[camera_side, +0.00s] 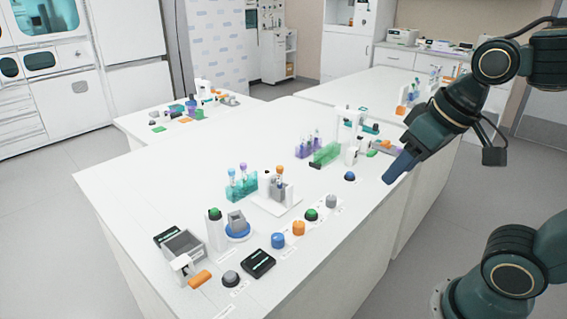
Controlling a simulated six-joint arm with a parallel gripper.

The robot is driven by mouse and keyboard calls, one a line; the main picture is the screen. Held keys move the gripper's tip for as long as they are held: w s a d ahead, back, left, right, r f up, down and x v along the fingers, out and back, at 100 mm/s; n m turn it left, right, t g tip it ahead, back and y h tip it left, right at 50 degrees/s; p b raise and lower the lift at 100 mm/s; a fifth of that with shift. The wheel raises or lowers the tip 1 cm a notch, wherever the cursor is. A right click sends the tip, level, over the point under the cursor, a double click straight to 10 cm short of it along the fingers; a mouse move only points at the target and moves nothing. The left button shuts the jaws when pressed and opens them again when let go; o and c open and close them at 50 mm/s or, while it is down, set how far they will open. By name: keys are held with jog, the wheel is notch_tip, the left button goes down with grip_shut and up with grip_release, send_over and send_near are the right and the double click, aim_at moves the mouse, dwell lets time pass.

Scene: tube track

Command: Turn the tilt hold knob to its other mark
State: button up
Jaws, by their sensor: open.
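My gripper (397,170) hangs in the air at the right, above and beyond the right edge of the white bench. Its blue-grey jaws point down and left and are open, with nothing seen between them. Several round knobs stand along the bench's front edge: a blue one (278,240), an orange one (298,228), a green-topped one (311,214) and a grey one (331,201). Another blue knob (350,176) stands nearer my gripper. The labels are too small to read, so I cannot tell which is the tilt hold knob or its mark.
The white bench (150,210) also bears a teal tube rack (242,187), a green rack (326,154), a grey tray device with an orange handle (200,279), a black scale-like device (258,264) and a grey dome knob (231,279). The bench's left part is clear.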

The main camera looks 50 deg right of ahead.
jog(key=w+a+f+m+g, duration=0.1)
jog(key=w+m+g, duration=0.3)
jog(key=w, duration=0.6)
jog(key=m+g, duration=0.1)
jog(key=m, duration=0.5)
send_over(299, 223)
notch_tip(299, 223, down, 7)
jog(key=shift+r, duration=0.2)
jog(key=shift+f, duration=0.2)
notch_tip(299, 223, down, 13)
jog(key=shift+f, duration=0.2)
jog(key=c, duration=1)
